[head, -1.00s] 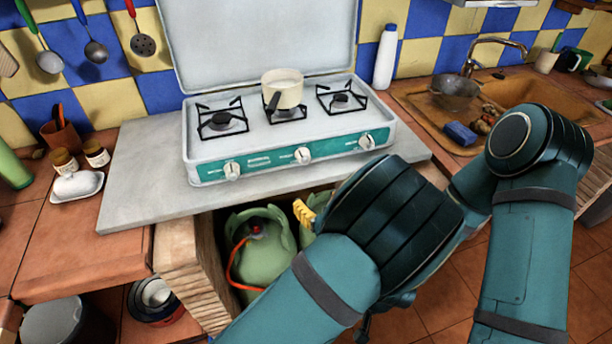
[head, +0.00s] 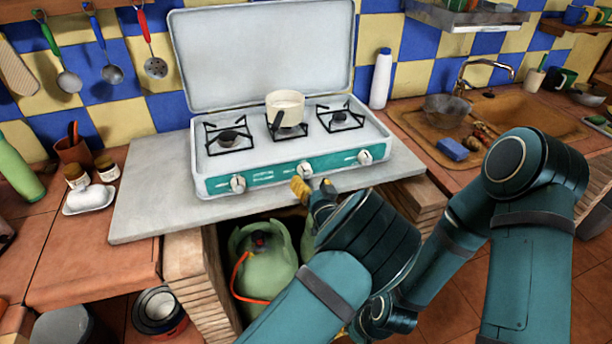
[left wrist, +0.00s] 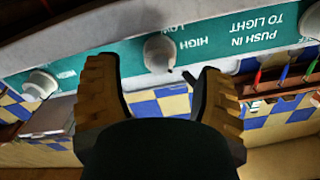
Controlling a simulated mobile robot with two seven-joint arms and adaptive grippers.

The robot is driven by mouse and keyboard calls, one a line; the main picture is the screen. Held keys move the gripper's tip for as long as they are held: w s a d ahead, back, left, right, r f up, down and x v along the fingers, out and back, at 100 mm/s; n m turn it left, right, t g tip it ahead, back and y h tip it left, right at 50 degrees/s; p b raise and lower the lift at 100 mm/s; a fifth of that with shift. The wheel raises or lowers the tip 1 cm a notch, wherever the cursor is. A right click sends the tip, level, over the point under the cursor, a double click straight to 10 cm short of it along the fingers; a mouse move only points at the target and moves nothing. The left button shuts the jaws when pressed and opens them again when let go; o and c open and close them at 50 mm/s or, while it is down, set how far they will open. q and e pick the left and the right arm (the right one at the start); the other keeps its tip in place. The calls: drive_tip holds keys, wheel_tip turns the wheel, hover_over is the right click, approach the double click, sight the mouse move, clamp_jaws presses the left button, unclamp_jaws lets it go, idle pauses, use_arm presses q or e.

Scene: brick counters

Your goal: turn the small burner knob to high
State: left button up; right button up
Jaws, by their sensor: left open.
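A white camping stove with a teal front panel (head: 335,164) stands on the counter, with three white knobs: left (head: 237,184), middle (head: 304,168) and right (head: 365,156). I cannot tell which knob serves the small burner. My left gripper (head: 315,187) is open just in front of and below the middle knob. In the left wrist view, upside down, that knob (left wrist: 160,52) sits beyond the gap between the open fingers (left wrist: 158,88), with HIGH and LOW printed beside it. No contact shows. My right gripper is mostly hidden at the bottom of the head view.
A cream pot (head: 285,106) sits on the middle burner, its dark handle toward me. The raised lid (head: 262,55) stands behind. A green gas bottle (head: 264,258) with an orange hose is under the counter. A sink (head: 520,108) is at right.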

sight(308, 177)
use_arm(q)
drive_tip(key=shift+x, duration=2.05)
clamp_jaws()
